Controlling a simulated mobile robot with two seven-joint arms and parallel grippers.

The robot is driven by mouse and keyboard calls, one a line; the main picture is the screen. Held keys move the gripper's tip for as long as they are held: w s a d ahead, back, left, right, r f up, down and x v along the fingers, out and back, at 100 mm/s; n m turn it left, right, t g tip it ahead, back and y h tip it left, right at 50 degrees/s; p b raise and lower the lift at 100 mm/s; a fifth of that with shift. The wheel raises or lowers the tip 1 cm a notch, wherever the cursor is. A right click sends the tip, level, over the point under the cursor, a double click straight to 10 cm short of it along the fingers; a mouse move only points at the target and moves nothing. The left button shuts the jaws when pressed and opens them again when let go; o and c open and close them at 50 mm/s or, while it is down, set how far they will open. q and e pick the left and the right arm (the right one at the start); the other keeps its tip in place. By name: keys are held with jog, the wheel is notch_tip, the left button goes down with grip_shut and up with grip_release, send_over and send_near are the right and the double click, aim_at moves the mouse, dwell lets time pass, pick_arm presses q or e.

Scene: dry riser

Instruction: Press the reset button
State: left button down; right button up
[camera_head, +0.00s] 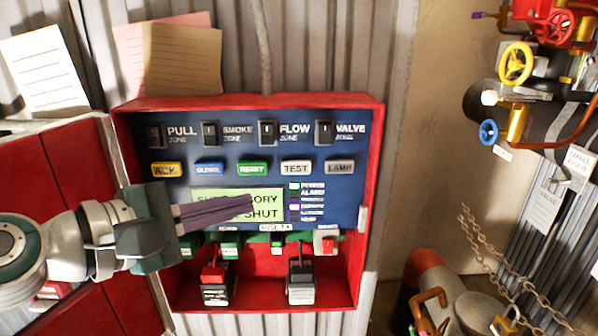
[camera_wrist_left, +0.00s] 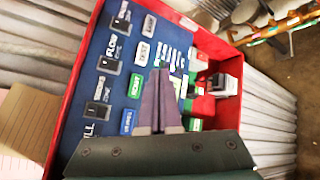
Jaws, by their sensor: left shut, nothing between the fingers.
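The reset button (camera_head: 252,168) is a small green button marked RESET, in the middle of a row on a blue control panel (camera_head: 345,205). In the left wrist view the green reset button (camera_wrist_left: 134,87) is left of my fingers. My left gripper (camera_head: 250,205) is shut and empty, its dark purple fingers pointing right across the panel's lit display (camera_head: 255,194). Its tips are below the reset button in the head view. In the left wrist view the gripper (camera_wrist_left: 160,70) points toward the panel; I cannot tell whether it touches. My right gripper is not in view.
Next to reset are the silence button (camera_head: 209,168) and test button (camera_head: 296,168). Switches (camera_head: 268,133) sit above. A red box rim (camera_head: 372,180) surrounds the panel. Pipes with a yellow valve wheel (camera_head: 515,63) are at right.

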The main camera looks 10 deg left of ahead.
aim_at(266, 175)
pick_arm(q)
jog(key=shift+w+a+b, duration=0.25)
jog(key=shift+w+b, duration=0.35)
jog(key=shift+w, duration=0.45)
jog(key=shift+w+a+b, duration=0.25)
jog(key=shift+w+b, duration=0.35)
jog(key=shift+w, duration=0.5)
jog(key=shift+w+a+b, duration=0.25)
jog(key=shift+w+b, duration=0.35)
jog(key=shift+w, duration=0.45)
jog(key=shift+w+a+b, duration=0.1)
jog(key=shift+w+b, duration=0.25)
jog(key=shift+w, duration=0.05)
